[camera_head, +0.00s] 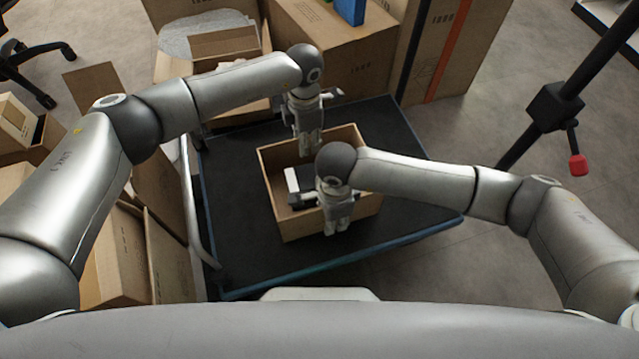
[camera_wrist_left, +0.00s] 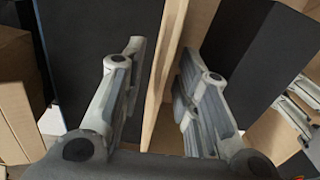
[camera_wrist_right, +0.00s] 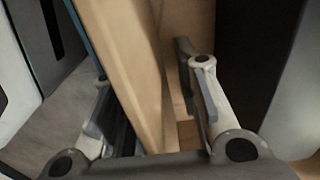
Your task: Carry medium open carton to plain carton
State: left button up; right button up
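The medium open carton (camera_head: 277,194) stands on a dark platform with its top open. A black and white item (camera_head: 293,182) lies inside it. My left gripper (camera_head: 311,146) is at the carton's far wall; in the left wrist view the wall (camera_wrist_left: 166,75) runs between its spread fingers. My right gripper (camera_head: 338,226) is at the near wall; in the right wrist view that wall (camera_wrist_right: 125,75) passes between its fingers, which stand apart. Both grippers look open around the walls. Several other cartons are around, and I cannot tell which is the plain one.
The dark platform (camera_head: 240,245) has a blue edge and bare room around the carton. A large carton (camera_head: 340,60) with a blue item on top stands behind it, beside a tall carton (camera_head: 440,50). Open cartons (camera_head: 120,255) crowd the left. A black stand (camera_head: 555,105) is at right.

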pick_arm(q)
grip_shut()
pick_arm(e)
grip_shut()
pick_arm(q)
jog(key=shift+r, duration=0.25)
pick_arm(e)
jog(key=shift+r, duration=0.25)
